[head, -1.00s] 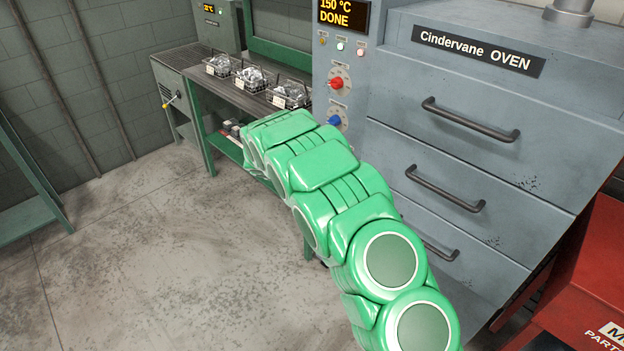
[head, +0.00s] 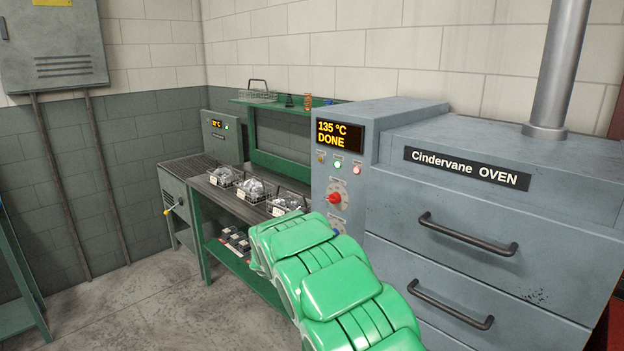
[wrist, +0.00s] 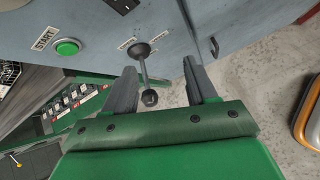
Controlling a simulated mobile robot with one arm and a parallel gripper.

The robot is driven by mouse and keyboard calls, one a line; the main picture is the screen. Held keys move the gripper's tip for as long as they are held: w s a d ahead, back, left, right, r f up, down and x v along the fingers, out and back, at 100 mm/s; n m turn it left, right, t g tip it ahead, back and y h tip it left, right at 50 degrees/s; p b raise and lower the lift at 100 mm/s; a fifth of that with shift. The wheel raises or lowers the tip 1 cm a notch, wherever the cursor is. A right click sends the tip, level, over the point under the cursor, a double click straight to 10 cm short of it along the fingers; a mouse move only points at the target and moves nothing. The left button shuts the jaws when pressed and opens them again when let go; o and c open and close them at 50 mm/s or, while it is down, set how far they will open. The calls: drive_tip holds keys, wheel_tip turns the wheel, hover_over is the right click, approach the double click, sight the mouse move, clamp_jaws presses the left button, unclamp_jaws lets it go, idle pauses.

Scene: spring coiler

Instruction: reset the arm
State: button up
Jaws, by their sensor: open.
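My green arm (head: 335,285) reaches from the bottom of the head view toward the front of the oven's control panel. My gripper (wrist: 163,82) shows in the wrist view, its two dark fingers apart and nothing held between them. A dark lever with a round knob (wrist: 149,97) on the grey machine face appears between the fingers in that view; I cannot tell whether it touches them. The gripper is hidden behind my arm in the head view.
The grey Cindervane oven (head: 466,172) stands at right, its display (head: 338,135) reading 135 °C DONE, drawers closed. Wire baskets (head: 253,190) stand on the green bench. A green start button (wrist: 67,47) is near the gripper. Open floor (head: 150,305) lies at left.

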drive_tip(key=s+d+r+m+g, duration=0.3)
drive_tip(key=s+d+r+m, duration=0.3)
drive_tip(key=s+d+r, duration=0.45)
drive_tip(key=s+d+r+m+g, duration=0.2)
drive_tip(key=s+d+r+m, duration=0.45)
drive_tip(key=s, duration=0.75)
drive_tip(key=s+a+r+m+g+y, duration=0.1)
drive_tip(key=s+m+y, duration=0.1)
drive_tip(key=s, duration=0.9)
drive_tip(key=s+a+r+m+g+y, duration=0.1)
drive_tip(key=s+m, duration=0.3)
drive_tip(key=s, duration=0.7)
drive_tip(key=s+a+r+m+g+y, duration=0.1)
drive_tip(key=s+a+m+y, duration=0.2)
drive_tip(key=s, duration=0.9)
drive_tip(key=shift+a+r+m, duration=0.2)
drive_tip(key=shift+a+m, duration=0.05)
drive_tip(key=shift+m, duration=0.3)
drive_tip(key=shift+c, duration=0.3)
